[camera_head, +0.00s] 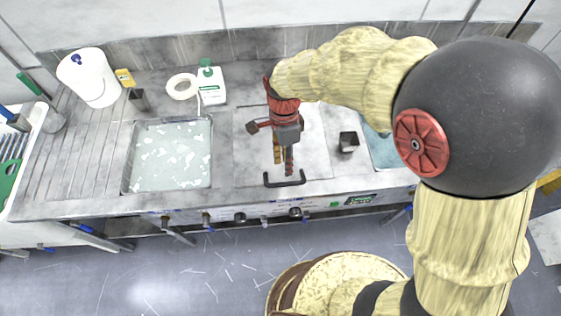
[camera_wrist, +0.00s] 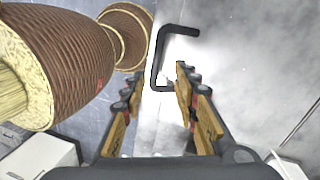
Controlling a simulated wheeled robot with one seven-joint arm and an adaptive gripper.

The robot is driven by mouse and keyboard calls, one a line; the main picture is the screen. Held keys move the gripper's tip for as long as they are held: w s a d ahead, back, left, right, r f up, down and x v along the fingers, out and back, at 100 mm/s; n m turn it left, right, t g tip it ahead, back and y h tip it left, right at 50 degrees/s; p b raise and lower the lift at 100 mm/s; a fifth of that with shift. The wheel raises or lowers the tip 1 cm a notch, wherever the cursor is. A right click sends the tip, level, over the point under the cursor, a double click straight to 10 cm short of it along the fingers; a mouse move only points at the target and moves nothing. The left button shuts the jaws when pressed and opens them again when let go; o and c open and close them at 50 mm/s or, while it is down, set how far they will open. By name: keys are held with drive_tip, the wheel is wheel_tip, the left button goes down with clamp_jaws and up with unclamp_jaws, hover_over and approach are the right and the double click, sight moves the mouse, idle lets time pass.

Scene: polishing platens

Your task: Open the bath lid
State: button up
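The bath lid (camera_head: 312,150) is a flat grey metal plate in the worktop, lying closed between two basins. Its black bar handle (camera_head: 284,181) is at the front edge. My gripper (camera_head: 283,170) points down above the lid, just behind the handle in the head view. In the wrist view the handle (camera_wrist: 156,62) stands out ahead of the fingers, with its near end between the two fingertips. My gripper (camera_wrist: 159,74) is open with a clear gap between the fingers. I cannot tell whether a finger touches the handle.
A basin with white floating bits (camera_head: 170,157) is at the left. A small dark cup (camera_head: 348,142) stands right of the handle. Knobs (camera_head: 240,217) line the front.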

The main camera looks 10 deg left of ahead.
sight(286, 183)
drive_tip(key=f+m, duration=0.1)
drive_tip(key=f, duration=0.1)
drive_tip(key=s+f+b, duration=0.1)
drive_tip(key=f, duration=0.2)
drive_tip(key=s+f+m+b, duration=0.1)
drive_tip(key=f, duration=0.1)
drive_tip(key=shift+d+f+m, duration=0.25)
drive_tip(key=shift+d+m, duration=0.05)
drive_tip(key=c, duration=0.3)
drive_tip(key=c, duration=0.4)
clamp_jaws()
idle(0.3)
